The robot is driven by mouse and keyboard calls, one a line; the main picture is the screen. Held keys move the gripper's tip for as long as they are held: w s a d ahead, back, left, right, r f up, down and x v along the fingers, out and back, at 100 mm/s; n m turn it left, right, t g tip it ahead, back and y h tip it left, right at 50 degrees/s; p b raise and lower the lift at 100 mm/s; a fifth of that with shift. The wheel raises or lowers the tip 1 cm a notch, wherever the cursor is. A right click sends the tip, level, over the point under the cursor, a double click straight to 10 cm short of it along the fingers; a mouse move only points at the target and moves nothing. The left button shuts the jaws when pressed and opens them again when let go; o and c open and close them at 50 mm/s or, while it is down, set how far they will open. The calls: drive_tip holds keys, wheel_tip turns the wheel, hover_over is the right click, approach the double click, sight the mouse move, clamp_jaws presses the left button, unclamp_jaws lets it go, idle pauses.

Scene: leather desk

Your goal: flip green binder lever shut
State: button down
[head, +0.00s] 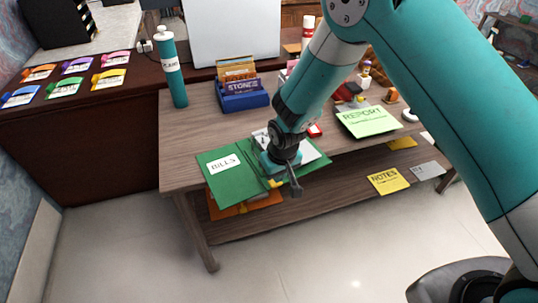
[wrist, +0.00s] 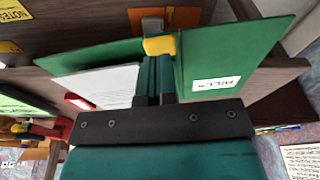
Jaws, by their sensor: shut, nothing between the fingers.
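The green binder (head: 228,180) lies open on the wooden desk, near its front edge. Its left cover carries a white label, and white paper sits on its right side; the binder also fills much of the wrist view (wrist: 262,42). The yellow lever (wrist: 160,45) shows in the wrist view at the tips of my fingers, and a bit of yellow (head: 276,183) shows beside my gripper in the head view. My gripper (wrist: 154,62) is shut and empty, over the middle of the binder. It looks very close to the lever; I cannot tell if they touch. My gripper hides the binder's middle in the head view.
A blue box of cards (head: 243,101) and a teal bottle (head: 172,72) stand behind the binder. A light green report folder (head: 368,121) lies to the right. A lower shelf holds a yellow notes folder (head: 388,180) and an orange item. The floor in front is clear.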

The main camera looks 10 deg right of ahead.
drive_tip(key=shift+w+a+r, duration=0.15)
drive_tip(key=shift+w+a, duration=0.25)
drive_tip(key=shift+w, duration=0.3)
drive_tip(key=shift+r, duration=0.3)
drive_tip(key=s+d+r, duration=0.2)
drive_tip(key=s+r, duration=0.4)
drive_tip(key=r, duration=0.4)
drive_tip(key=shift+s+d+r, duration=0.25)
drive_tip(key=shift+s, duration=0.1)
